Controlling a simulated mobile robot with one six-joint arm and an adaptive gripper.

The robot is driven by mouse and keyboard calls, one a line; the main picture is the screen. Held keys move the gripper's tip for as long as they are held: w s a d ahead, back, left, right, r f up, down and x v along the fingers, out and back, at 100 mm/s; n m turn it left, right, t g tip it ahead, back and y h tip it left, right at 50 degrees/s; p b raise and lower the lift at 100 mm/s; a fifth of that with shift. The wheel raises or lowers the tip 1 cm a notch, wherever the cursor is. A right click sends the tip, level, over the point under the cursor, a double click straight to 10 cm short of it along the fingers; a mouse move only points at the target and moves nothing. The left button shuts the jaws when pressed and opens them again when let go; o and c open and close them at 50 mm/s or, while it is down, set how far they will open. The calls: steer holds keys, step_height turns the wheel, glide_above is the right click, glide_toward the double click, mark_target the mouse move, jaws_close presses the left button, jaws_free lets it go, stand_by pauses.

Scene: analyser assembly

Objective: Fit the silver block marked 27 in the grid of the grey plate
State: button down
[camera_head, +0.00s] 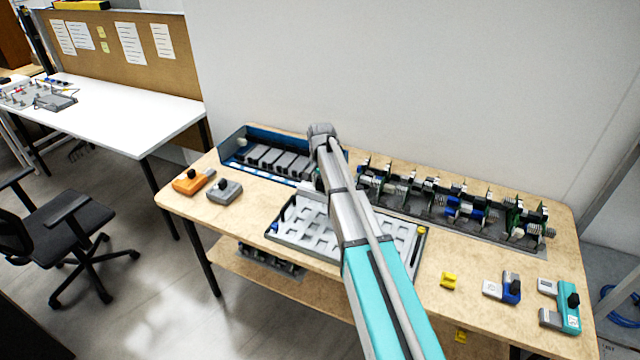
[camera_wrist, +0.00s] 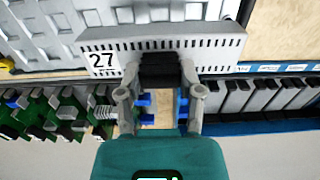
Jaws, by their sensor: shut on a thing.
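The silver block marked 27 (camera_wrist: 215,50) is held across the top of my gripper (camera_wrist: 161,84) in the wrist view. Its white label with 27 faces the camera at its left end. My gripper is shut on the black middle part of the block. The grey plate (camera_wrist: 25,32) with its grid of openings shows behind the block, which covers part of it. In the head view the plate (camera_head: 293,241) lies on the wooden table, partly hidden by my arm.
A blue tray (camera_head: 232,146) with several grey blocks stands at the back left of the table. A rack of green boards (camera_head: 463,210) runs along the back right. Orange (camera_head: 190,182) and grey (camera_head: 224,191) devices lie at left; a yellow piece (camera_head: 449,280) lies at right.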

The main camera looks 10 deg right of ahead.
mark_target(321, 191)
steer(key=shift+f+b, duration=3.8)
steer(key=shift+f, duration=0.15)
steer(key=shift+f+b, duration=0.3)
steer(key=shift+f, duration=0.05)
steer(key=shift+c, duration=0.8)
jaws_free()
steer(key=shift+s, duration=0.1)
steer(key=shift+o, duration=0.2)
steer(key=shift+r+p, duration=1.65)
stand_by(0.6)
